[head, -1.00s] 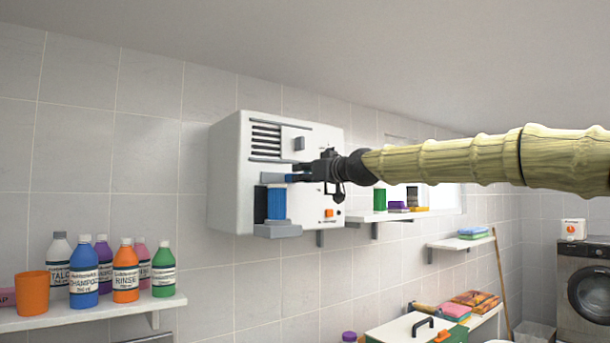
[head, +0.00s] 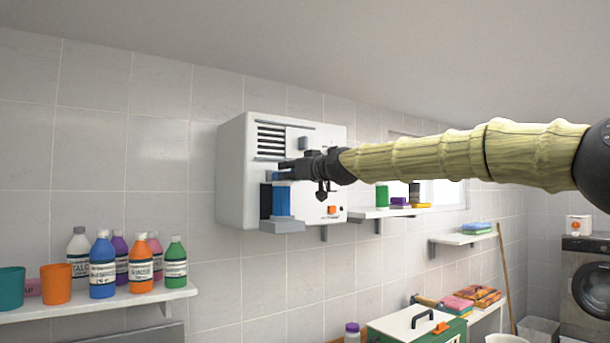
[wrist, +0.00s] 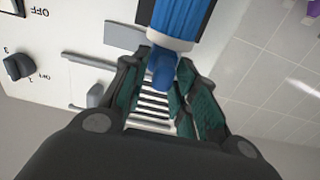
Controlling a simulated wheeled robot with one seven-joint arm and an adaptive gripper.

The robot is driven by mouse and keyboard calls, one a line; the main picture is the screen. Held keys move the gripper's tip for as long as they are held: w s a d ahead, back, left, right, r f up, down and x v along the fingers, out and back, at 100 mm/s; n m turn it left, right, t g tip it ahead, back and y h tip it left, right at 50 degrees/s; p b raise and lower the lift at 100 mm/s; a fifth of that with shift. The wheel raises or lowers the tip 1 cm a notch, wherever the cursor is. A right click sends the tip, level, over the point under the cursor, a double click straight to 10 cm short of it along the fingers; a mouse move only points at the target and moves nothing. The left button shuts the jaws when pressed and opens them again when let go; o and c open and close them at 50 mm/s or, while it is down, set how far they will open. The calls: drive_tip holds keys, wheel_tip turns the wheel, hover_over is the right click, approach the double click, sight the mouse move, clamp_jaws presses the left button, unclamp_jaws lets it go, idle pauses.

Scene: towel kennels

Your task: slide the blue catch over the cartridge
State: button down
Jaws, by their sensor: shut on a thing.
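The white wall unit (head: 232,175) has a vent grille and holds the blue cartridge (head: 283,202) upright above a grey ledge at its lower left. In the wrist view, the ribbed blue cartridge (wrist: 184,14) with its pale collar is at the top. My gripper (head: 292,170) is at the cartridge's upper end, in front of the unit. In the wrist view, its teal-padded fingers are closed around a blue knob, the blue catch (wrist: 162,70). I cannot tell how far the catch covers the cartridge.
An orange switch (head: 332,210) is on the unit's lower right. A shelf (head: 110,308) with several bottles and cups stands at lower left. Another small shelf (head: 375,213) is right of the unit. The space in front of the unit is free apart from my arm.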

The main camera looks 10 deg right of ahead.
drive_tip(key=shift+s+a, duration=0.1)
drive_tip(key=shift+a, duration=0.1)
drive_tip(key=c, duration=1.4)
unclamp_jaws()
drive_tip(key=shift+a, duration=0.15)
drive_tip(key=shift+d, duration=0.2)
drive_tip(key=v, duration=1.2)
